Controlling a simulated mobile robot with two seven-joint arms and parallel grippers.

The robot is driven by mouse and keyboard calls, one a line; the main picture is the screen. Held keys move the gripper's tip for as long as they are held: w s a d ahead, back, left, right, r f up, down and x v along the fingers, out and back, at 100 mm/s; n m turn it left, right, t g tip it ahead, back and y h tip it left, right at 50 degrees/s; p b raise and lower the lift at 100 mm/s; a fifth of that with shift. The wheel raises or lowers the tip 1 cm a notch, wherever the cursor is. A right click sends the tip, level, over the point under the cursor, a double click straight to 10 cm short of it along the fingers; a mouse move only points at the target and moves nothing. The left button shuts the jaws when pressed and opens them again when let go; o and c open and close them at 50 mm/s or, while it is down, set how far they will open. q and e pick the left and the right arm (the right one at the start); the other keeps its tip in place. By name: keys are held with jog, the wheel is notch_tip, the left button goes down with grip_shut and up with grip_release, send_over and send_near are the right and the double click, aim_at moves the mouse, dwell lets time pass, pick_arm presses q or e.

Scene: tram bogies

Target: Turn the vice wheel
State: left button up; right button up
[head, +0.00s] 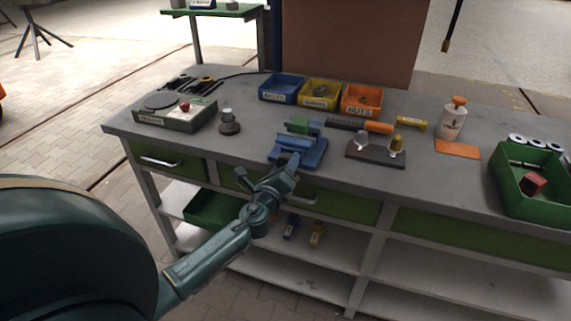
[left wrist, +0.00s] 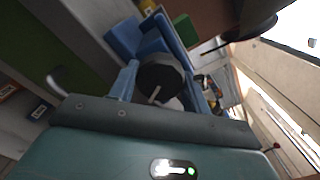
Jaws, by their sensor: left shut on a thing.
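The blue vice (head: 312,153) stands at the front edge of the grey workbench, with a green block (head: 299,125) at its jaws. My left gripper (head: 291,166) reaches up to the front of the vice from the left. In the left wrist view the dark, round vice wheel (left wrist: 160,76) with a pale mark sits between the two fingers of my left gripper (left wrist: 160,88), which is shut on it. In the head view the gripper hides the wheel. The vice body (left wrist: 150,38) and green block (left wrist: 186,29) show behind the wheel. My right gripper is not in view.
On the workbench (head: 240,92) are blue (head: 282,88), yellow (head: 320,93) and orange (head: 361,100) bins behind the vice. A dark stand (head: 376,153) is close to its right, a dark round-based object (head: 229,123) to its left. A drawer handle (head: 303,199) projects below.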

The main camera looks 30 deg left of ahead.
pick_arm(q)
jog(key=shift+m, duration=0.4)
jog(key=o, duration=1)
jog(key=shift+s, duration=0.1)
jog(key=b+v, duration=0.1)
jog(key=v, duration=1.2)
jog(key=shift+b, duration=0.3)
jog(key=shift+d, duration=0.1)
